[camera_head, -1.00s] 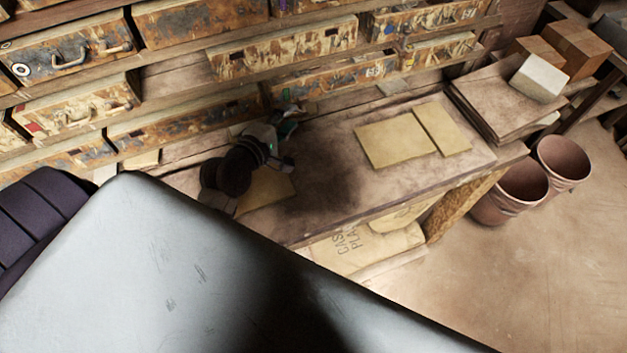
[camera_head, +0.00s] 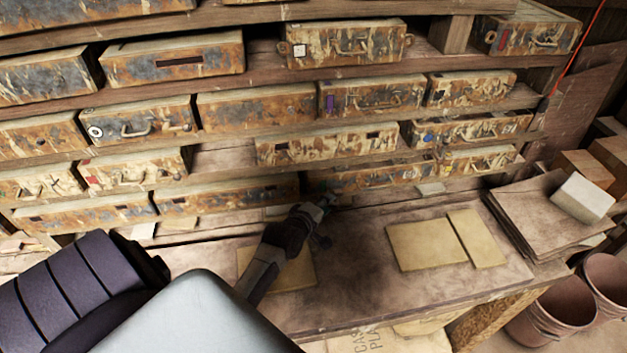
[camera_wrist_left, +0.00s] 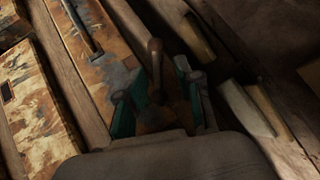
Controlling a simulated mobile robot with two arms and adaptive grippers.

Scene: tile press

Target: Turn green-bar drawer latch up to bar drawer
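My left gripper (camera_head: 326,203) reaches the front of a rusty, paint-worn drawer (camera_head: 382,176) in the lowest shelf row. In the left wrist view the same gripper (camera_wrist_left: 158,98) has its two green-padded fingers apart. A dark latch with a rounded knob (camera_wrist_left: 155,52) stands between the fingers, against the rusty drawer front (camera_wrist_left: 98,55). Gaps seem to show beside the latch; contact is not clear. In the head view the gripper hides the latch, and I cannot make out a green bar on this drawer. My right gripper is not in view.
The workbench (camera_head: 350,262) below the shelves holds flat tan tiles (camera_head: 425,246) and a stack of boards (camera_head: 530,215) with a pale block (camera_head: 583,198) on it. Neighbouring drawers (camera_head: 228,195) sit close to the gripper. Terracotta pots (camera_head: 552,318) stand at the right.

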